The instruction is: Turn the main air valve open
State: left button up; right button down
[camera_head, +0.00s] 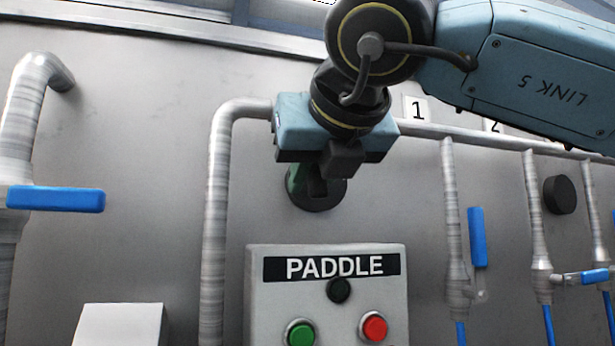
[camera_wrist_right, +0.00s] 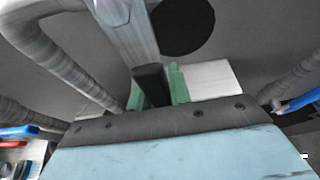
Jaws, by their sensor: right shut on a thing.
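My right gripper (camera_head: 325,175) is in front of the steel wall, just above the PADDLE box. Its light blue body covers part of the horizontal air pipe. My left gripper is not in view.
The PADDLE box (camera_head: 260,310) has a green button (camera_head: 300,333) and a red button (camera_head: 374,327). A blue lever (camera_head: 55,199) sits on the left pipe. Branch pipes on the right carry an upright blue lever (camera_head: 477,237) and a level one (camera_head: 581,278).

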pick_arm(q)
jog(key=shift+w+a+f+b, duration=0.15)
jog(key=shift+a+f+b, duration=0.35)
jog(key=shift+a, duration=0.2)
pick_arm(e)
jog(key=shift+w+d+r+n+t+h, duration=0.3)
jog(key=shift+d+n+h, duration=0.1)
jog(key=shift+d+n, duration=0.3)
jog(key=shift+w+d+r+n+t+h, duration=0.15)
jog(key=shift+d+r+n+t+h, duration=0.2)
jog(key=shift+d+n, duration=0.35)
jog(key=shift+w+d+r+n+t+h, duration=0.15)
jog(key=shift+w+d+r+n+h, duration=0.1)
jog(key=shift+d+n+h, duration=0.35)
jog(key=shift+d, duration=0.15)
jog(key=c, duration=1.3)
grip_release()
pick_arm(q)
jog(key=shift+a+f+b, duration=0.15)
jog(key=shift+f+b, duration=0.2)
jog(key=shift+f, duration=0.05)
pick_arm(e)
jog(key=v, duration=1.3)
jog(key=shift+s+d, duration=0.1)
jog(key=shift+s, duration=0.15)
